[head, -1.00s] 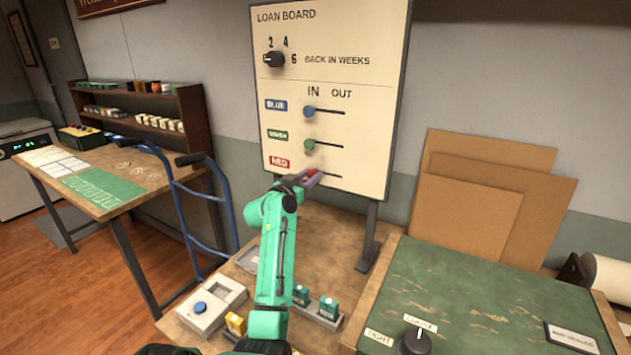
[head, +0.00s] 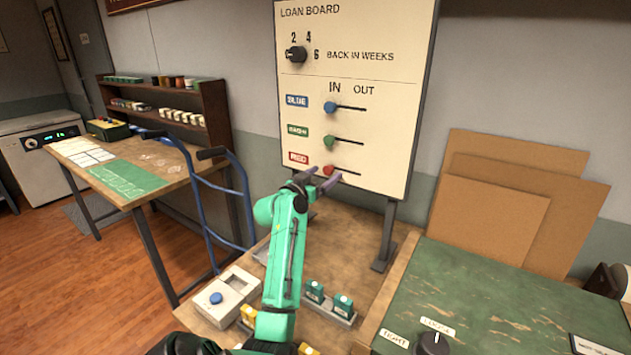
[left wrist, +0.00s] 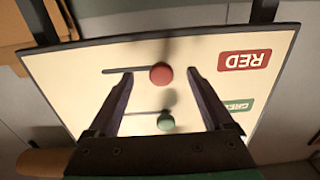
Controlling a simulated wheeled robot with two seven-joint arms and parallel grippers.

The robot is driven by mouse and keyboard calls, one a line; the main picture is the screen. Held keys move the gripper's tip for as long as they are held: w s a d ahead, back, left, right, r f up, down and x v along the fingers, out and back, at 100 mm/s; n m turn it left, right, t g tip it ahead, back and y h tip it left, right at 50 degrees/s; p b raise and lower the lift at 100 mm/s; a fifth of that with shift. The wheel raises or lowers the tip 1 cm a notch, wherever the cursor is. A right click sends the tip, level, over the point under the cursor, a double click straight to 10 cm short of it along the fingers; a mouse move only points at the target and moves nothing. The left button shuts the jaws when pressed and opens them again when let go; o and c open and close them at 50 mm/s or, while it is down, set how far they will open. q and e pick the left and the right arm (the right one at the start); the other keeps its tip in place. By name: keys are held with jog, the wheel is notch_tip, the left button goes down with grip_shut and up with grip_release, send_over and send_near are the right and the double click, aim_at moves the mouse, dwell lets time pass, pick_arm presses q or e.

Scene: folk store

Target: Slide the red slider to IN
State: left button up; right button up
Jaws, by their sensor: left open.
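The red slider (head: 328,170) is a round red knob on the lowest slot of the loan board (head: 385,135). It sits at the slot's left end, below the word IN and beside the RED label (head: 299,158). In the left wrist view the red knob (left wrist: 161,73) shows upside down, at the label end of its slot. My left gripper (head: 325,176) is open just below and in front of the knob. Its two fingers stand apart on either side of the knob in the wrist view, with gaps on both sides. My right gripper is not in view.
The green slider (head: 329,140) and blue slider (head: 330,107) are above, also at their left ends. A dial (head: 296,54) is at the board's top. Below are a grey box with a blue button (head: 216,298) and small green boxes (head: 343,305). Brown panels (head: 490,220) lean at right.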

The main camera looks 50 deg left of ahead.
pick_arm(q)
jog(key=v, duration=0.7)
dwell(0.6)
